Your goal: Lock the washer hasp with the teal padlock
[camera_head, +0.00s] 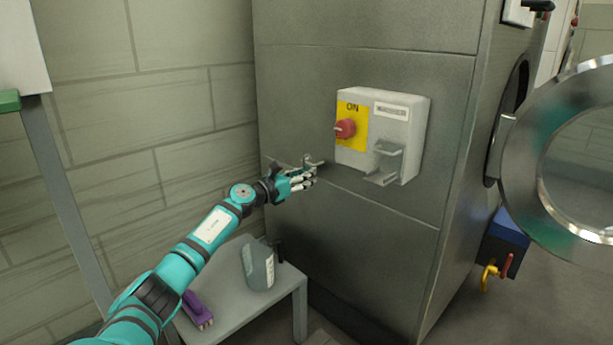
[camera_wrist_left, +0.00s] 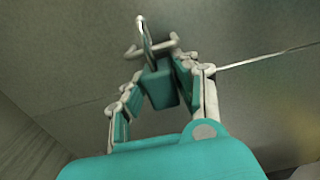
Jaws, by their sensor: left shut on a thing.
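The teal padlock (camera_wrist_left: 160,87) is between the fingers of my left gripper (camera_wrist_left: 158,92) in the left wrist view. In the head view my left gripper (camera_head: 302,180) is in front of the washer's steel side, left of the grey switch box (camera_head: 406,125), and the padlock is mostly hidden by the fingers. The grey metal hasp (camera_head: 388,160) sits at the lower right of that box, apart from the gripper. My right gripper is not in view.
The switch box carries a red knob (camera_head: 345,129) on a yellow ON plate. A small table (camera_head: 235,318) below holds a grey container (camera_head: 259,268) and a purple object (camera_head: 197,309). The round washer door (camera_head: 523,165) stands open at the right.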

